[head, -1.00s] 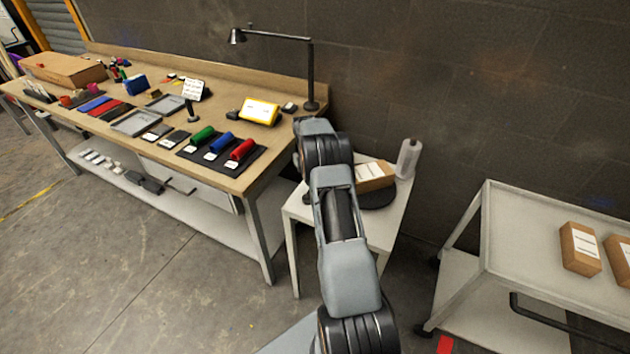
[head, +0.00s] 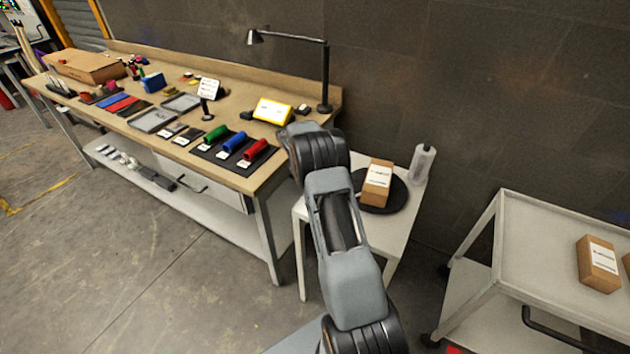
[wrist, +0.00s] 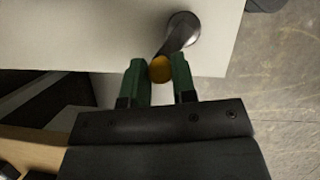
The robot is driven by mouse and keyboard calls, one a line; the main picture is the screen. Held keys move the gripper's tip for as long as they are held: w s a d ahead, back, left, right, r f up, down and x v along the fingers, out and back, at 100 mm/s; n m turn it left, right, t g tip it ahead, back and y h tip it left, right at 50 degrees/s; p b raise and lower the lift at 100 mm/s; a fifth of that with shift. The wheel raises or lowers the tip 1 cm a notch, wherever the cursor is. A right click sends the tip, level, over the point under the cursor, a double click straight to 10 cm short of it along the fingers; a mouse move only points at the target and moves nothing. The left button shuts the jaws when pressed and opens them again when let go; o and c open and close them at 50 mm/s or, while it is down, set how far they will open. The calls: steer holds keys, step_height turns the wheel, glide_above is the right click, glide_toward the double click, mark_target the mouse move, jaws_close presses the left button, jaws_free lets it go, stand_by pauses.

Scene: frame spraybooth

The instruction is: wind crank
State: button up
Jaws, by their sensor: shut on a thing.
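In the wrist view my gripper (wrist: 158,64) has its two green fingers closed on the orange knob (wrist: 160,72) of the crank. The dark crank arm (wrist: 178,36) runs from the knob up and right to a round hub over the pale table top. In the head view the crank and my gripper are hidden behind my own arm. A black round turntable (head: 399,196) sits on a small white table (head: 392,241), with a labelled cardboard box (head: 377,186) on it.
A white bottle (head: 422,163) stands at the table's back right corner. A long workbench (head: 262,178) with coloured rolls and a lamp (head: 325,75) is at left. A grey cart (head: 530,240) with boxes stands at right. Open floor lies at front left.

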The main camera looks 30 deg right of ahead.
steer(key=n, duration=0.1)
steer(key=a+n, duration=0.1)
steer(key=n, duration=0.1)
steer(key=n+t+h, duration=0.1)
steer(key=shift+s+a+n, duration=0.2)
steer(key=shift+a+n, duration=0.1)
steer(key=shift+a, duration=0.1)
steer(key=n, duration=0.1)
steer(key=n+t, duration=0.1)
steer(key=a+n, duration=0.1)
steer(key=shift+s+n+t+h+p, duration=0.3)
steer(key=shift+s+n+t+p, duration=0.05)
steer(key=shift+n+t+p, duration=0.05)
steer(key=n, duration=0.2)
steer(key=s+a+n+t+p, duration=0.1)
steer(key=n, duration=0.1)
steer(key=shift+s+a+n+t+p, duration=0.1)
steer(key=shift+s+n+t+p, duration=0.25)
steer(key=shift+n, duration=0.2)
steer(key=shift+s+a+n+t+p, duration=0.1)
steer(key=shift+n+t+p, duration=0.15)
steer(key=shift+n+p, duration=0.25)
steer(key=o, duration=0.9)
